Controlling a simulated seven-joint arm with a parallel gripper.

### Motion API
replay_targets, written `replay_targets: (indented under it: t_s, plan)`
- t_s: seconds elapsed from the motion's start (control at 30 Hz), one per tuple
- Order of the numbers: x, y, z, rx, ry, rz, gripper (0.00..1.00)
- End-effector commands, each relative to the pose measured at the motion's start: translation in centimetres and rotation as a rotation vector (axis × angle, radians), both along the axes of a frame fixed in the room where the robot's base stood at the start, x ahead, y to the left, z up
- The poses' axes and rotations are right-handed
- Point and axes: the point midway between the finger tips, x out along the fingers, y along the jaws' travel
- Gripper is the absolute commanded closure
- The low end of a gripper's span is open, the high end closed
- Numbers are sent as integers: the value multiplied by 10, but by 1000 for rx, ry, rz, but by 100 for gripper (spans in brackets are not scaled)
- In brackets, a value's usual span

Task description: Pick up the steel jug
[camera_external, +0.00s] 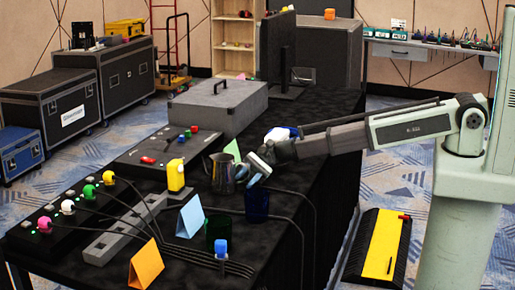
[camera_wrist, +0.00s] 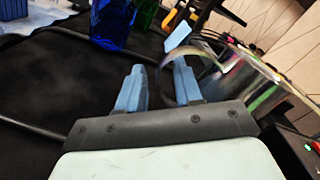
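The steel jug (camera_external: 219,173) stands upright on the black-covered table, beside my gripper. In the wrist view the shiny jug (camera_wrist: 250,90) fills the right side, and its curved handle reaches left towards my fingers. My gripper (camera_wrist: 158,88) is open, with its two blue fingers apart. The handle appears to pass between the fingers, close to the right finger, which partly hides it. I cannot tell whether they touch. In the external view my gripper (camera_external: 253,174) is at the handle side of the jug.
A dark blue glass (camera_external: 257,207) stands close in front of my gripper. A green glass (camera_external: 217,231), a light blue card (camera_external: 190,216) and an orange card (camera_external: 146,265) are nearer the front. A yellow device (camera_external: 176,175) stands left of the jug. Black cables cross the table.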

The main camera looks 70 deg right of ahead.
Motion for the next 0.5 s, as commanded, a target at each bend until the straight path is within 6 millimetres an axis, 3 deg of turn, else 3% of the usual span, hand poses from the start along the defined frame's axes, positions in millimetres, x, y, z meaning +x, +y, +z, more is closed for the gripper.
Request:
replay_targets:
  t_s: [0.13,0.5]
  plan:
    - [0,0,0,0,0,0,66]
    - [0,0,0,-1,0,1,100]
